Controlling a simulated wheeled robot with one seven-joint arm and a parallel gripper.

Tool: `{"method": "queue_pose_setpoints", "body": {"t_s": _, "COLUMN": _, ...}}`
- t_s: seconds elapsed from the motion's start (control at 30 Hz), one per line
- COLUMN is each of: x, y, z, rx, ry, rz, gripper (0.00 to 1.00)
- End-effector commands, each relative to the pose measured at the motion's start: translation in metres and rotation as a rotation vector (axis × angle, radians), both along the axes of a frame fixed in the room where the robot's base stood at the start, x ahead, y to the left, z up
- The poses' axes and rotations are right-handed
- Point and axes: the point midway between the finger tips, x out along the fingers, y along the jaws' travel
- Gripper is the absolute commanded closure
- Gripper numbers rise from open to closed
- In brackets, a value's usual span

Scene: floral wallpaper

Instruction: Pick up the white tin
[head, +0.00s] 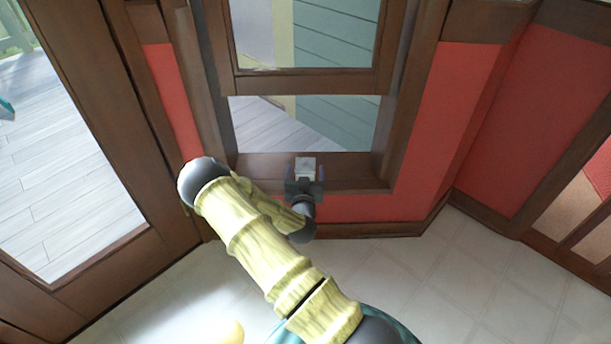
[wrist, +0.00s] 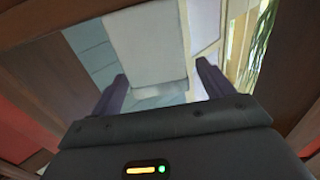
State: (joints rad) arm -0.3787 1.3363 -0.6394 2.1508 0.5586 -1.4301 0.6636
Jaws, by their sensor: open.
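The white tin (head: 305,165) is a small pale block at the window sill in the head view. My gripper (head: 304,174) is right in front of it, with one finger at each side of the tin. In the wrist view the tin (wrist: 145,45) is a large pale block ahead of my gripper (wrist: 162,70), with its near part between the two spread purple fingers. The gripper is open. I cannot tell whether either finger touches the tin. The tin's lower part is hidden by the gripper in the head view.
The brown wooden sill (head: 355,184) runs below a window (head: 300,110) whose frame rises close on both sides. Red wall panels (head: 428,125) flank it. A glazed door (head: 65,150) stands at the left. Pale tiled floor (head: 480,280) is clear at the lower right.

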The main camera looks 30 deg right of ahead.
Motion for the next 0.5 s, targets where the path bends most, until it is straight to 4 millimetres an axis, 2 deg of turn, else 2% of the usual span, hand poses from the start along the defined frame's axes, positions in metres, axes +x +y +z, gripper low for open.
{"method": "queue_pose_setpoints", "body": {"t_s": 0.1, "x": 0.014, "y": -0.008, "z": -0.007, "rx": -0.001, "ry": -0.004, "rz": 0.001, "gripper": 0.20}}
{"method": "queue_pose_setpoints", "body": {"t_s": 0.23, "x": 0.029, "y": -0.016, "z": -0.004, "rx": 0.000, "ry": -0.004, "rz": -0.001, "gripper": 0.20}}
{"method": "queue_pose_setpoints", "body": {"t_s": 0.5, "x": 0.032, "y": -0.018, "z": -0.001, "rx": -0.001, "ry": -0.002, "rz": -0.001, "gripper": 0.20}}
